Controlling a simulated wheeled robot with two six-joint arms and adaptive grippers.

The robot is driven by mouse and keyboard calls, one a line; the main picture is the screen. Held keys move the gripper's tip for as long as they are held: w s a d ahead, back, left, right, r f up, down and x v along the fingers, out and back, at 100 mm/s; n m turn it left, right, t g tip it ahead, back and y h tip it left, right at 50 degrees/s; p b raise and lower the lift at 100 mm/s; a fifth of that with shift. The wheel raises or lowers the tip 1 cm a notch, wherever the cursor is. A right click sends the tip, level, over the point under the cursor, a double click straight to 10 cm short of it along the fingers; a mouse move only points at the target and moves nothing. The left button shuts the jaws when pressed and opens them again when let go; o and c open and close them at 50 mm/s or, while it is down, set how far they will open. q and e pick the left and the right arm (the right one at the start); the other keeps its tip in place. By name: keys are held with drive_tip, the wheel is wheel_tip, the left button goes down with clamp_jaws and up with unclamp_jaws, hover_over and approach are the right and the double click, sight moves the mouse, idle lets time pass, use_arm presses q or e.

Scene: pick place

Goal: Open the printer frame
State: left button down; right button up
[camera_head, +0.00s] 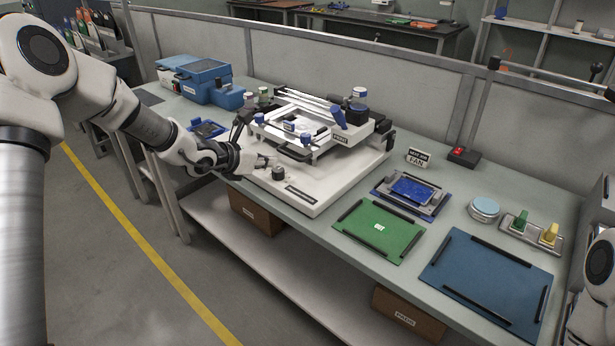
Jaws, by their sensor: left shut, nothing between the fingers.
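The printer (318,199) is a white machine with a wide base plate, standing on the workbench in the middle of the head view. Its white frame (284,111), with rails and blue knobs, sits above the base. A gap shows between the frame's front and the base. My left gripper (268,161) is at the printer's front left, low over the base plate and just left of the frame's front edge. It is shut and empty. I cannot tell whether its fingertips touch the printer. My right gripper is not in view; only part of my right arm shows at the right edge.
A green mat (378,249), a blue mat (470,287) and a blue board in a holder (413,190) lie right of the printer. A round tin (484,208) stands beyond. Blue boxes (205,77) stand at the back left. A grey partition wall runs behind the bench.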

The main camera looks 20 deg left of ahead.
sight(291, 176)
use_arm(q)
drive_tip(key=p+x, duration=0.2)
drive_tip(key=x, duration=0.7)
drive_tip(key=shift+a+f, duration=0.1)
drive_tip(key=shift+a, duration=0.05)
drive_tip(key=shift+w+f, duration=0.4)
drive_tip(key=shift+f, duration=0.05)
drive_tip(key=shift+r, duration=0.15)
